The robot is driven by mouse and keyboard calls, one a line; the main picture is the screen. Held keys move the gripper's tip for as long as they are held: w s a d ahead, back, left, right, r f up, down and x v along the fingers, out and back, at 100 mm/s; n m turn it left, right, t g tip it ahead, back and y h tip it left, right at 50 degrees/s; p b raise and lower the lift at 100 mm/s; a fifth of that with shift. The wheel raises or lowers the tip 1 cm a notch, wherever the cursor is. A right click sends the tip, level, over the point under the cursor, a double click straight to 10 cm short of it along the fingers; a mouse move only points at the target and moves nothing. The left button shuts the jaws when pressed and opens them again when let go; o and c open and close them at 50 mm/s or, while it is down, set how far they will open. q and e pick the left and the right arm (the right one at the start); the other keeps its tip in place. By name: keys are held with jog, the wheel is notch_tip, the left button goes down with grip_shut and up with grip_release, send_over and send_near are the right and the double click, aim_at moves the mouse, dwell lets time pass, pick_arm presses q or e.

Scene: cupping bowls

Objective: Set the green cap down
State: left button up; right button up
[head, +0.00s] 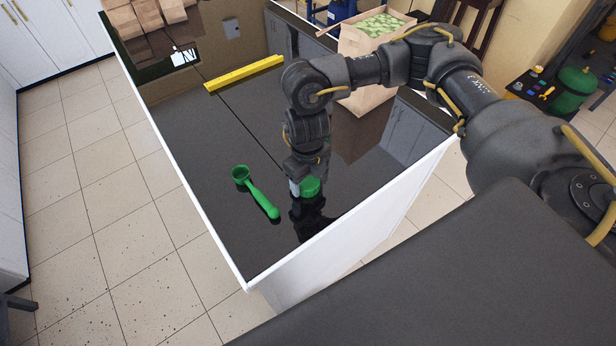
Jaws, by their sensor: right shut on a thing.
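The green cap (310,187) is at my right gripper (303,188), near the front part of the dark glossy counter. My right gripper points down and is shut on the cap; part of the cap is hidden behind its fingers. The cap is at or just above the counter top; I cannot tell whether it touches. My left gripper is not in view.
A green scoop (258,197) lies on the counter (215,150) left of my right gripper. A yellow bar (245,73) lies farther back. A paper bag (352,45) with green contents stands at the back right. Cardboard boxes (145,14) are at the far left. The counter's middle is clear.

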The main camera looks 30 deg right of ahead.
aim_at(308, 181)
jog(key=shift+f, duration=0.2)
jog(key=o, duration=1.2)
jog(key=shift+o, duration=0.2)
jog(key=shift+r, duration=0.5)
notch_tip(308, 181, up, 12)
jog(key=b, duration=0.1)
jog(key=shift+f, duration=0.25)
